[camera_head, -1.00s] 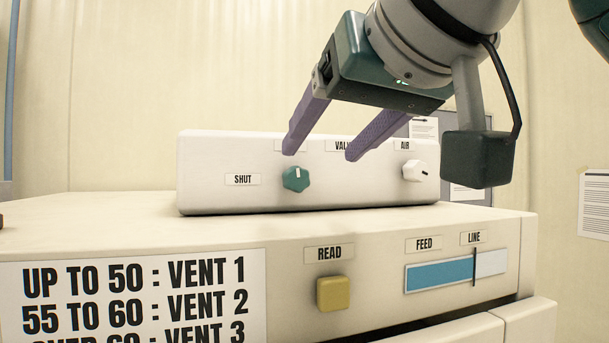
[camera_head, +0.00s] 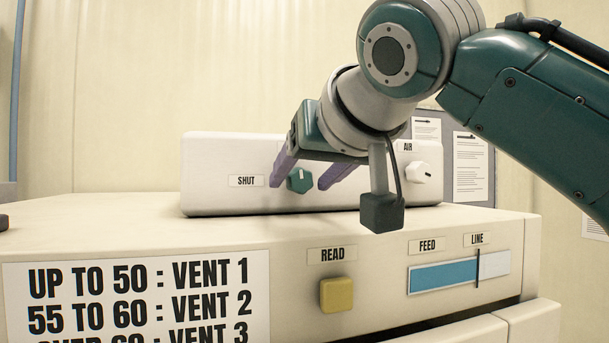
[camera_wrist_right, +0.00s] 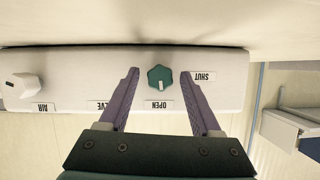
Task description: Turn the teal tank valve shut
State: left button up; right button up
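The teal valve knob (camera_head: 301,180) is on the front of a white panel box, just right of the SHUT label (camera_head: 246,181). Its white mark points up in the head view. In the right wrist view the knob (camera_wrist_right: 160,78) shows upside down, its mark towards the OPEN label (camera_wrist_right: 159,104). My right gripper (camera_head: 300,183) is open, its purple fingers on either side of the knob with visible gaps. In the wrist view the fingertips (camera_wrist_right: 162,72) reach about level with the knob. I cannot tell their exact depth. My left gripper is not in view.
A white AIR knob (camera_head: 420,173) is to the right on the same panel box (camera_head: 215,155). The box stands on a cream cabinet with a yellow READ button (camera_head: 336,294), a blue FEED gauge (camera_head: 443,276) and a vent sign (camera_head: 135,300).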

grip_shut()
dwell(0.3)
dwell(0.3)
jog(key=n+h+b, duration=0.1)
jog(key=n, duration=0.1)
jog(key=shift+a+n+t+h, duration=0.15)
jog(key=shift+n+t+h, duration=0.15)
jog(key=shift+h, duration=0.1)
jog(key=n, duration=0.1)
jog(key=n+h+b, duration=0.1)
jog(key=shift+s+a+f+n+t+h, duration=0.1)
jog(key=shift+f+n+t+h, duration=0.05)
jog(key=shift+n+t+h, duration=0.2)
jog(key=n+t+h+b, duration=0.1)
jog(key=n+b, duration=0.2)
jog(key=b, duration=0.1)
jog(key=shift+f+n+t+h, duration=0.2)
jog(key=shift+n+t+h, duration=0.15)
jog(key=n+t+b, duration=0.1)
jog(key=n+b, duration=0.1)
jog(key=shift+a+n+h, duration=0.1)
jog(key=shift+n+h, duration=0.2)
jog(key=shift+b, duration=0.3)
jog(key=shift+r+n, duration=0.1)
jog(key=shift+n, duration=0.2)
